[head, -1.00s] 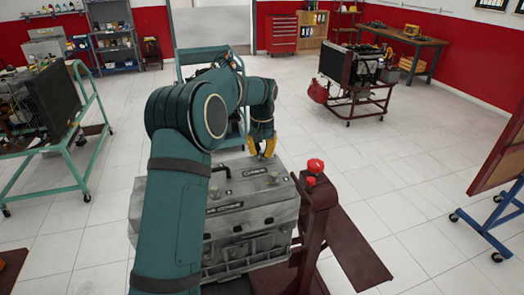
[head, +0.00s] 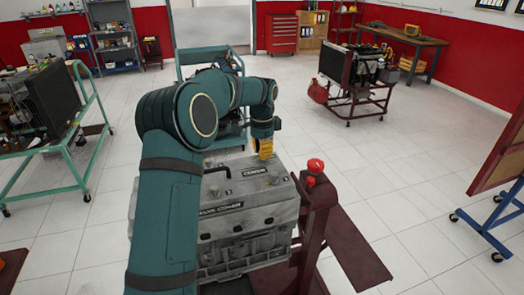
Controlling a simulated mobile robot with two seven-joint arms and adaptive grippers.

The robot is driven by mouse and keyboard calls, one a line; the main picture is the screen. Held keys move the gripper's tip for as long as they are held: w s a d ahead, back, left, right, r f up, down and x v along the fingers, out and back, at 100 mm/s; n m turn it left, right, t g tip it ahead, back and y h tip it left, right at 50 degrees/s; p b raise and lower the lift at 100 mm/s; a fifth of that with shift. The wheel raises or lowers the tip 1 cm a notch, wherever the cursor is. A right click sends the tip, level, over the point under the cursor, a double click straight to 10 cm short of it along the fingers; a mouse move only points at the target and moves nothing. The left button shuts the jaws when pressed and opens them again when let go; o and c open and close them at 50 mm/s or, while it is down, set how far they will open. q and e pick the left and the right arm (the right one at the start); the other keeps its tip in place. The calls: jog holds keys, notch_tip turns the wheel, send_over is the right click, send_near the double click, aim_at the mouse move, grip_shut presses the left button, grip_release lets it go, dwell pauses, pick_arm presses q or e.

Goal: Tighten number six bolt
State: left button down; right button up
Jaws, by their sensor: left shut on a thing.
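A grey engine block (head: 243,220) with a flat top cover sits on a dark red stand (head: 318,215) in front of me. Labels and a black handle show on its cover. My left arm reaches over the left side of the engine. My left gripper (head: 265,155), with yellow fingers, points down at the far edge of the cover. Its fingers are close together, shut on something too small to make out. The bolts on the cover are too small to number, and my arm hides part of the engine's left side. My right gripper is out of view.
Red knobs (head: 315,166) stand up on the stand just right of the engine. A teal cart (head: 66,140) with a radiator is at left, and another engine on a red stand (head: 350,85) is at back right. A board on a blue wheeled frame (head: 497,220) is at right. Open floor lies between.

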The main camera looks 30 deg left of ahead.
pick_arm(q)
jog(key=shift+m, duration=0.6)
jog(key=c, duration=0.9)
grip_release()
notch_tip(320, 180, up, 12)
jog(key=shift+s+f, duration=0.1)
